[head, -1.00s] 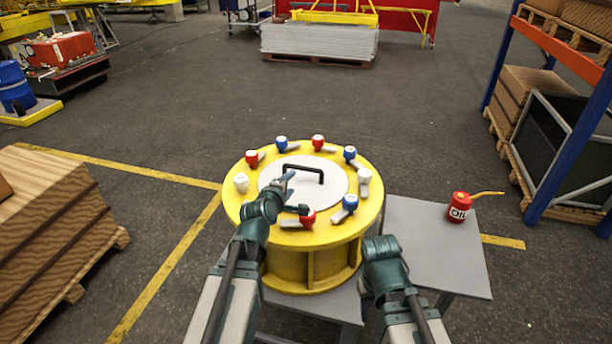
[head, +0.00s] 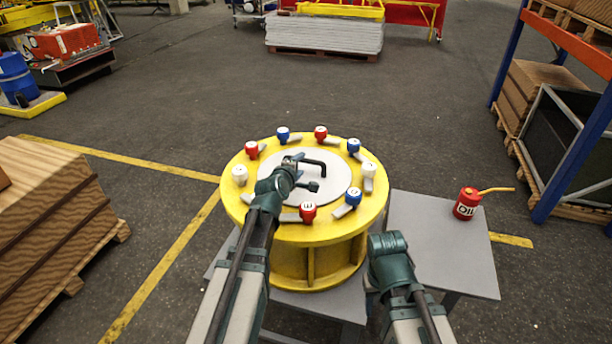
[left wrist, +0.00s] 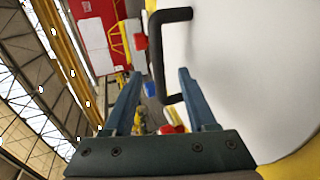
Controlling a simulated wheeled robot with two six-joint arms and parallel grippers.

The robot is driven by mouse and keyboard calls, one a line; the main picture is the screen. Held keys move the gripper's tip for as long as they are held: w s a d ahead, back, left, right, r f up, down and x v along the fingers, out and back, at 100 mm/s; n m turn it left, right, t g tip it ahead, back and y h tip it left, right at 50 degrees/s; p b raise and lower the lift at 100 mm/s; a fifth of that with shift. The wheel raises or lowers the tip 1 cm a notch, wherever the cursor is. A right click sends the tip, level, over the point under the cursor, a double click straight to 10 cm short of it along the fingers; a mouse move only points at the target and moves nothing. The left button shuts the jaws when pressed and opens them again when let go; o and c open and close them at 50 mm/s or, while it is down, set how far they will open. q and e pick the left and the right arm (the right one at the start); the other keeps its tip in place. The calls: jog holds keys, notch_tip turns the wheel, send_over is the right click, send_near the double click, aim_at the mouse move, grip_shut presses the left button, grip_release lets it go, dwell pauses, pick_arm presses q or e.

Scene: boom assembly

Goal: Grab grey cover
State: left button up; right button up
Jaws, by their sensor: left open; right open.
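The grey cover (head: 335,200) is a pale round plate on top of a yellow drum, with a black bar handle (head: 316,166) at its middle. My left gripper (head: 303,174) is open and empty, just above the cover beside the handle. In the left wrist view, its two blue fingers (left wrist: 156,78) point toward the black handle (left wrist: 158,60), whose long bar shows between and beyond them. I cannot tell if a finger touches it. My right gripper (head: 388,250) is low in front of the drum's right side, open, its fingers hard to make out.
The yellow drum (head: 350,232) carries several red, blue and white knobs with grey levers around its rim. A grey side table (head: 440,245) at the right holds a red oil can (head: 466,204). A wooden crate (head: 50,225) stands at the left. The floor behind the drum is free.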

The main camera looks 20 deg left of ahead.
aim_at(303, 161)
pick_arm(q)
jog(key=shift+b+x, duration=0.85)
jog(key=shift+x, duration=1.8)
jog(key=shift+s+d+r, duration=0.1)
grip_shut()
